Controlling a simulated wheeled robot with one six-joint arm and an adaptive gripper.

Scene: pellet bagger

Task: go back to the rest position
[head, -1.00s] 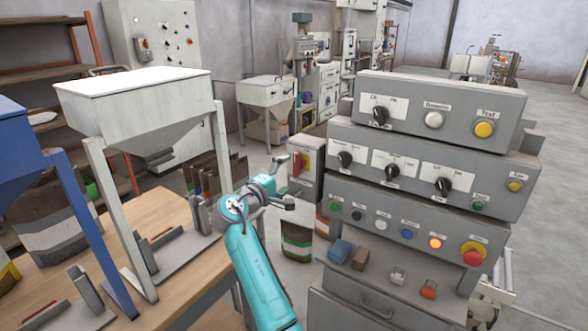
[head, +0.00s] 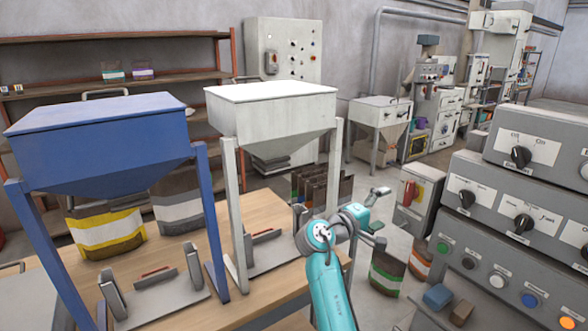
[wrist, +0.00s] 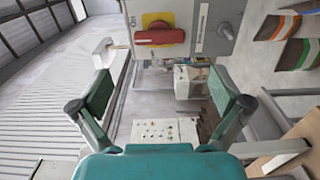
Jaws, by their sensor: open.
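My teal arm reaches up from the bottom of the head view, and my gripper (head: 382,217) is at its end. Its jaws are apart with nothing between them. It is in the air, right of the white hopper (head: 270,110) and in front of the grey box with a red switch (head: 415,195). In the wrist view my gripper (wrist: 161,92) shows two green-padded fingers spread wide, with empty space between them. That red switch on its yellow plate (wrist: 160,30) shows beyond the fingers.
A blue hopper (head: 100,140) and the white hopper stand over the wooden table (head: 265,215) at left. A grey control panel with knobs and buttons (head: 520,220) is close on the right. Filled bags (head: 388,272) stand on the floor between. Open floor lies behind.

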